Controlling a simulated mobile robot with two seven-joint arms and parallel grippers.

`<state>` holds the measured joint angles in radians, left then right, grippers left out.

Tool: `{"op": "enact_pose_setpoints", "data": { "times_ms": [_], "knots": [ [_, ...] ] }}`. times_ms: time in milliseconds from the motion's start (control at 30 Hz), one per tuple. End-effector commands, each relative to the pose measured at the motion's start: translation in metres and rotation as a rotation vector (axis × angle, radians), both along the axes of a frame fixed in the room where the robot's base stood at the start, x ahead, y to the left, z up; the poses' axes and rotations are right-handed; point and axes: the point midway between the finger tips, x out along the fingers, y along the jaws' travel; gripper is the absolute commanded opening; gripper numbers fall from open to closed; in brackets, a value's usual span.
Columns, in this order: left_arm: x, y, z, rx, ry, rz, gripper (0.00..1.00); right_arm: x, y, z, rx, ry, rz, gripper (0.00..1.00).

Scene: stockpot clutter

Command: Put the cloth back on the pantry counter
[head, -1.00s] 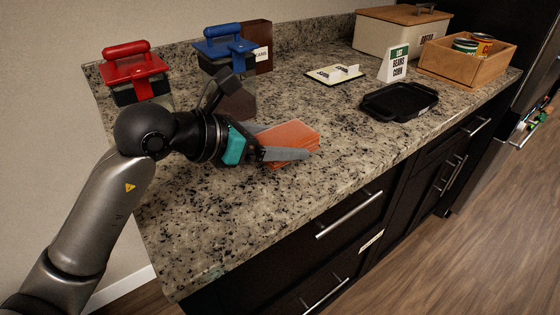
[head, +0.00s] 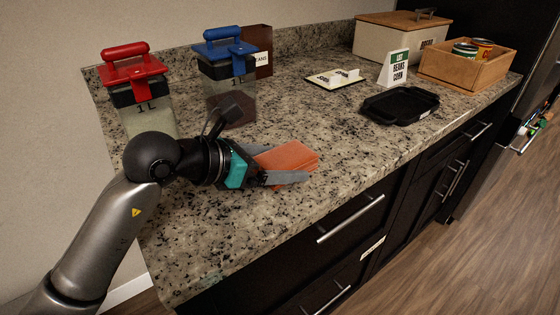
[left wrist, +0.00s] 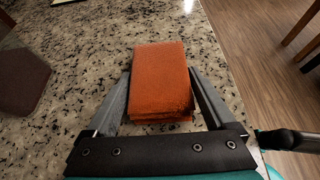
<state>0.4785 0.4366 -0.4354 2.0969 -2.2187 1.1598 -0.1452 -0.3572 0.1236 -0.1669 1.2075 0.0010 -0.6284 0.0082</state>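The cloth (head: 288,156) is a folded orange-red stack lying on the granite pantry counter (head: 350,160), near its front edge. It also shows in the left wrist view (left wrist: 160,80). My left gripper (head: 284,164) is low over the counter, with one finger on each side of the cloth. In the left wrist view my left gripper (left wrist: 160,72) looks open. A narrow strip of counter shows between its right finger and the cloth, and the fingertips are very close to the cloth's sides. Contact at the tips is unclear. My right gripper is not in view.
A red-lidded canister (head: 150,118) and a blue-lidded canister (head: 217,88) stand behind my left arm. A black tray (head: 400,104), a sign (head: 394,68), a wooden box of cans (head: 470,72) and a bread bin (head: 395,40) are further right. The counter between cloth and tray is clear.

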Motion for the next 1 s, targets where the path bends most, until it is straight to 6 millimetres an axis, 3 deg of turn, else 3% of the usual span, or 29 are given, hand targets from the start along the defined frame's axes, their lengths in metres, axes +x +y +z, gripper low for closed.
{"op": "enact_pose_setpoints", "data": {
  "times_ms": [100,500,1000],
  "knots": [
    [0.0,0.0,0.0,0.001,0.001,0.0,1.0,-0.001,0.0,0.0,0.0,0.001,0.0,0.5],
    [0.0,0.0,0.005,0.0,0.0,0.0,1.0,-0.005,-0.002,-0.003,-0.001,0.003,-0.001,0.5],
    [-0.051,0.071,0.047,0.004,0.001,0.001,1.0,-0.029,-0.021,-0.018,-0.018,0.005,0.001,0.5]
  ]
}}
